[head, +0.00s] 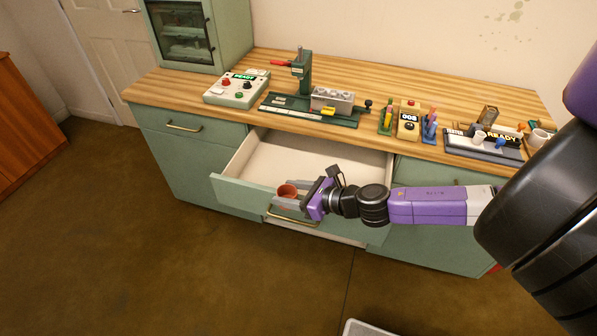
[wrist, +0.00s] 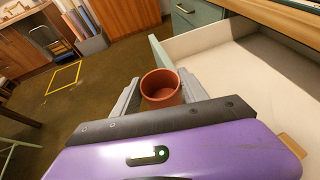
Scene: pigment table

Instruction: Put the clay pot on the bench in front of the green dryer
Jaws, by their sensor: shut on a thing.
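The clay pot (head: 288,191) is a small reddish-brown open cup. My gripper (head: 290,196) is shut on it, with one grey finger on each side. In the wrist view the pot (wrist: 161,87) stands between the two fingers, its open mouth showing and looking empty. In the head view the pot is over the front part of the pulled-out drawer (head: 290,157); I cannot tell its exact height. The green dryer (head: 186,35) is the cabinet with a dark window on the left end of the wooden bench (head: 160,82).
A control box (head: 237,89) with buttons and a READY sign stands on the bench right of the dryer. Bare bench shows at the left front edge.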

